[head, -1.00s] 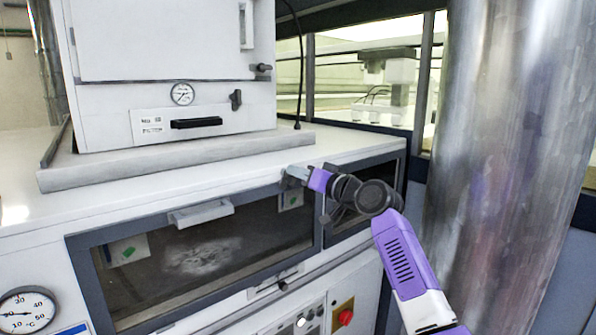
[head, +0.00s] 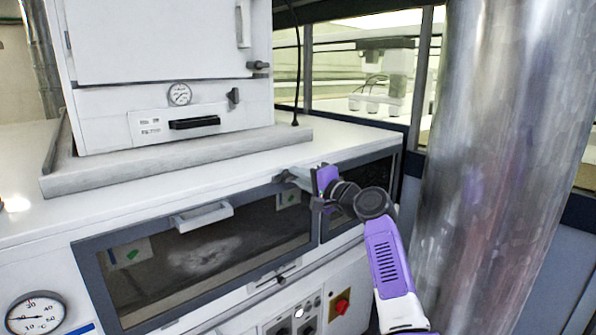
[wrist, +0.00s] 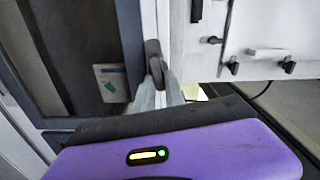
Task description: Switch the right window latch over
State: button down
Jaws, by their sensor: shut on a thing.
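The wide dark window (head: 200,258) in its grey frame spans the front of the white cabinet. In the wrist view, a small dark latch (wrist: 152,50) stands at the edge of the window frame. My gripper (wrist: 158,88) is shut on this latch, with a finger on either side of it. In the head view, my gripper (head: 289,176) is at the window's upper right corner, where it hides most of the latch. My purple wrist body covers the lower part of the wrist view.
A pale handle (head: 203,215) sticks out from the window's top edge. A white oven (head: 170,70) stands on the cabinet top. A large metal column (head: 490,170) rises right of my arm. A red button (head: 342,305) is on the panel below.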

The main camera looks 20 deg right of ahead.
jog(key=shift+a+m+p, duration=0.25)
jog(key=shift+m+p, duration=0.2)
jog(key=shift+m, duration=0.55)
jog(key=c, duration=1.4)
grip_release()
jog(key=shift+d, duration=0.1)
jog(key=shift+d+f, duration=0.1)
jog(key=b+v, duration=0.1)
jog(key=v, duration=0.6)
jog(key=shift+s, duration=0.45)
